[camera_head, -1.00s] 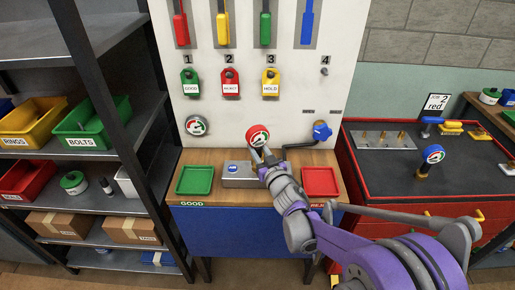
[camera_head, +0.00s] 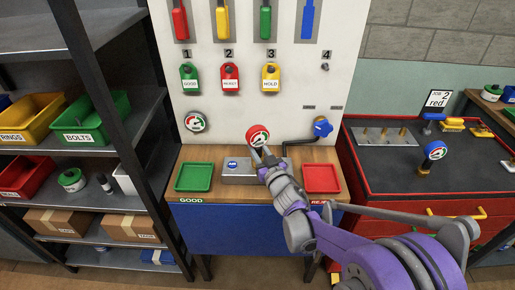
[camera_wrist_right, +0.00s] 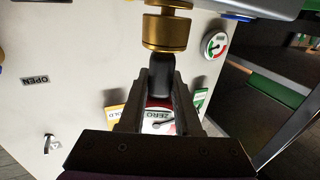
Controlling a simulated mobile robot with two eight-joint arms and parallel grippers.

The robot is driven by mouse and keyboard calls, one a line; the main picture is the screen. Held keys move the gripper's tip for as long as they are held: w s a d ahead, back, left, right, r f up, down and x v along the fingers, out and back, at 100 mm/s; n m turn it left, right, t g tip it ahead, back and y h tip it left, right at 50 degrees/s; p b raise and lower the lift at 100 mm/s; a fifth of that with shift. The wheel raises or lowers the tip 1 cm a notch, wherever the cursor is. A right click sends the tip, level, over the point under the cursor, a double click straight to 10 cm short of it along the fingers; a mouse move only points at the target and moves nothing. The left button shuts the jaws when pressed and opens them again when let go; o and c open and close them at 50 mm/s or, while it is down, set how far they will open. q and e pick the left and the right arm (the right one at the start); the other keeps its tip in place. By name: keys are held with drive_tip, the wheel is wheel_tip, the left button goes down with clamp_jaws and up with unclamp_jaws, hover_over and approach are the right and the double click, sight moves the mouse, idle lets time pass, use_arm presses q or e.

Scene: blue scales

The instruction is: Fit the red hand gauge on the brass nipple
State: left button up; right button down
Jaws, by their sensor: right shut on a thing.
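The red hand gauge (camera_head: 258,134) has a round white dial with a green and red scale. My right gripper (camera_head: 264,156) is shut on it in front of the white panel, above the grey block on the bench. In the right wrist view, the gauge's red rim and dial (camera_wrist_right: 160,121) show between my fingers (camera_wrist_right: 160,95), with a black stem beyond. A stepped brass piece (camera_wrist_right: 165,32) lies in line with the stem, next to the grey block. I cannot tell how much of it is nipple or gauge fitting, or whether they are seated. My left gripper is out of view.
A green tray (camera_head: 194,190) and a red tray (camera_head: 321,192) flank the grey block (camera_head: 240,179). A pipe with a blue knob (camera_head: 322,127) stands right of the gauge. Another gauge (camera_head: 195,122) is on the panel. A blue gauge (camera_head: 435,150) stands on the right bench.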

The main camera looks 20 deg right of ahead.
drive_tip(key=shift+f, duration=0.25)
drive_tip(key=c, duration=0.5)
unclamp_jaws()
